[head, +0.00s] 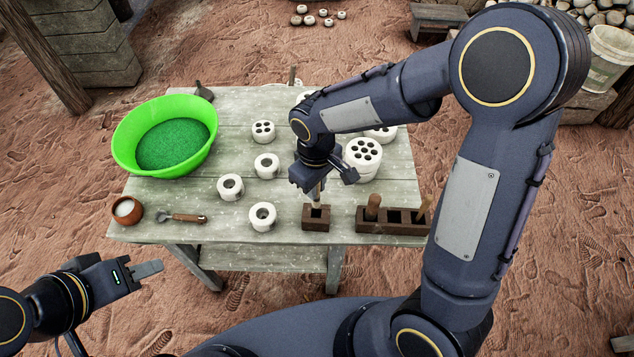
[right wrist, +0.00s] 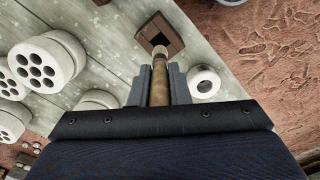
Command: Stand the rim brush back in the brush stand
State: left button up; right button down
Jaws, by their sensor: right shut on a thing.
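The rim brush (right wrist: 159,82), a slim tan-brown stick with a paler tip, is held in my right gripper (head: 324,182), which is shut on it. The right wrist view shows it between the two grey fingers (right wrist: 160,88). The brush stand (head: 316,224), a small dark wooden block with one square hole, is just below the gripper; it also shows in the right wrist view (right wrist: 172,28). The brush's far end appears at the near edge of the hole; I cannot tell whether it is inside. My left gripper (head: 149,269) is off the table's front left, with its jaw gap unclear.
A longer wooden block (head: 395,228) with upright tools stands right of the stand. A white ring-shaped piece (head: 262,216) is close on its left. Several white pieces, a green basin (head: 165,137), a brown cup (head: 127,209) and a wooden-handled tool (head: 182,217) share the table.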

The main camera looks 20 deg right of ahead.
aim_at(316, 204)
jog(key=shift+f+b, duration=1.75)
jog(key=shift+f, duration=0.75)
jog(key=shift+f, duration=0.15)
jog(key=shift+f+b, duration=1.35)
jog(key=shift+f, duration=0.05)
jog(key=c, duration=0.7)
grip_release()
jog(key=shift+r, duration=0.2)
jog(key=shift+r+p, duration=2.45)
jog(key=shift+r, duration=0.45)
